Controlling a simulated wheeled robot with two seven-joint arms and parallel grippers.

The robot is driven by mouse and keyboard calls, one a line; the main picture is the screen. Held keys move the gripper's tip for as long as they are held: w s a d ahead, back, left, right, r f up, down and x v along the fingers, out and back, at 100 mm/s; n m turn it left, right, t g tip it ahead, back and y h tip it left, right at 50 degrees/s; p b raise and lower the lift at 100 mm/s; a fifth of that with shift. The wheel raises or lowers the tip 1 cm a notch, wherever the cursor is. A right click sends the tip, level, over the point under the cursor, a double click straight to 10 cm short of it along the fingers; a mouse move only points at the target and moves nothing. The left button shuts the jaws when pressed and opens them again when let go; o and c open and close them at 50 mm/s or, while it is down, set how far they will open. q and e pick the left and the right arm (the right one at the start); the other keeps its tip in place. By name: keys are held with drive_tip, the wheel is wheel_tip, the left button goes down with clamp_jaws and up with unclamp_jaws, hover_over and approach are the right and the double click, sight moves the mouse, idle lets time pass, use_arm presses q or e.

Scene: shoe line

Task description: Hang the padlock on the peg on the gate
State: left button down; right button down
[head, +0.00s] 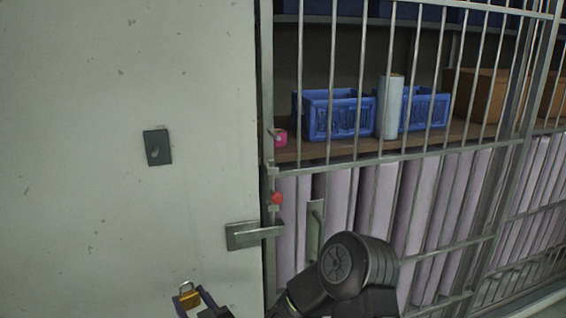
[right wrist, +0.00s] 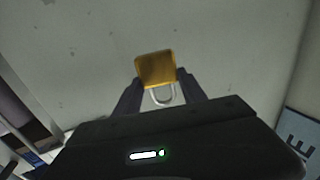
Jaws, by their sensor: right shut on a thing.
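The brass padlock (head: 189,299) is at the bottom of the head view, with its silver shackle upward. My right gripper (head: 198,300) is shut on it in front of the pale wall panel. In the right wrist view the padlock (right wrist: 155,69) sits between the fingertips (right wrist: 157,87), its shackle on the side toward the palm. The barred gate (head: 415,160) fills the right side of the head view. A small grey peg (head: 270,133) appears to stick out at its left edge, beside a pink object. The padlock is well below it and to the left. My left gripper is not in view.
A dark plate with a small fitting (head: 157,147) is on the wall panel. A lever handle (head: 255,234) and a red round piece (head: 277,198) are by the gate's left edge. Blue crates (head: 338,113) and a white roll (head: 390,106) stand on a shelf behind the bars.

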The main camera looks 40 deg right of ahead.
drive_tip(key=shift+r, duration=0.1)
